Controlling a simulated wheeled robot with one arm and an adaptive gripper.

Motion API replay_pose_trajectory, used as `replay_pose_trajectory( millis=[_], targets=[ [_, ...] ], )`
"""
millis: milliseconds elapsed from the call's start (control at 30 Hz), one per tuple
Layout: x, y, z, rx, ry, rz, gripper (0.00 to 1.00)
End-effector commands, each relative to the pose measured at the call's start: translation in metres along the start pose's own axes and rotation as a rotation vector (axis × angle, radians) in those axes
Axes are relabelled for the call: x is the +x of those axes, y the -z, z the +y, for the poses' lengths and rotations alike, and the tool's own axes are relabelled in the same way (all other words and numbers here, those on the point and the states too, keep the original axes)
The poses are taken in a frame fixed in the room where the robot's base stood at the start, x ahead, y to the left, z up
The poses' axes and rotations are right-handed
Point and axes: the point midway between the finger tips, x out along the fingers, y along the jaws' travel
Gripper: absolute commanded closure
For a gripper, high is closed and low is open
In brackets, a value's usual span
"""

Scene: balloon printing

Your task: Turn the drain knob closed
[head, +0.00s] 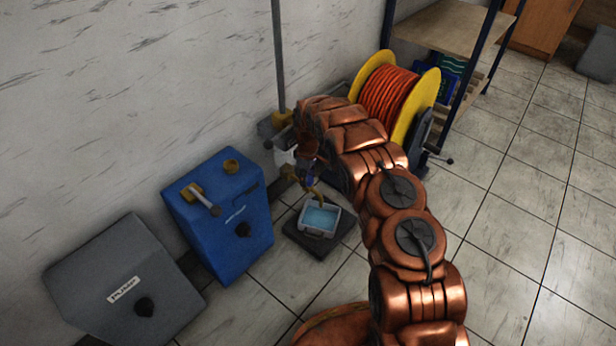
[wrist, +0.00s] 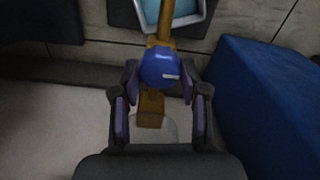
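The blue drain knob (wrist: 160,68) sits on a brass pipe fitting (wrist: 151,108) in the wrist view. A small pale mark shows on the knob. In the head view the knob (head: 309,181) is small and partly hidden by my arm. My gripper (wrist: 159,80) is open, with one finger to each side of the knob and some gap showing, so contact cannot be told. The brass spout (head: 319,197) points down toward a white tray (head: 302,229) of light blue liquid, which also shows at the top of the wrist view (wrist: 201,20).
A blue box (head: 222,225) with a black knob and brass fittings stands left of the tray; it fills the wrist view's right side (wrist: 260,100). A grey box (head: 80,285) with a black knob stands further left. A yellow reel (head: 424,100) of orange hose is behind my arm. Floor at right is clear.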

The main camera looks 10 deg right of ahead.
Motion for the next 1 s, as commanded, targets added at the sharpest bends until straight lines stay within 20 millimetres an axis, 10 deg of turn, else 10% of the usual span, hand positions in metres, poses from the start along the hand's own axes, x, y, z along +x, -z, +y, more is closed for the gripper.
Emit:
replay_pose_trajectory(
  millis=[300,1000],
  targets=[
    [0.0000,0.0001,-0.0001,0.000,0.000,0.000,0.92],
    [-0.0039,0.0005,0.0008,0.316,-0.002,0.001,0.92]
  ],
)
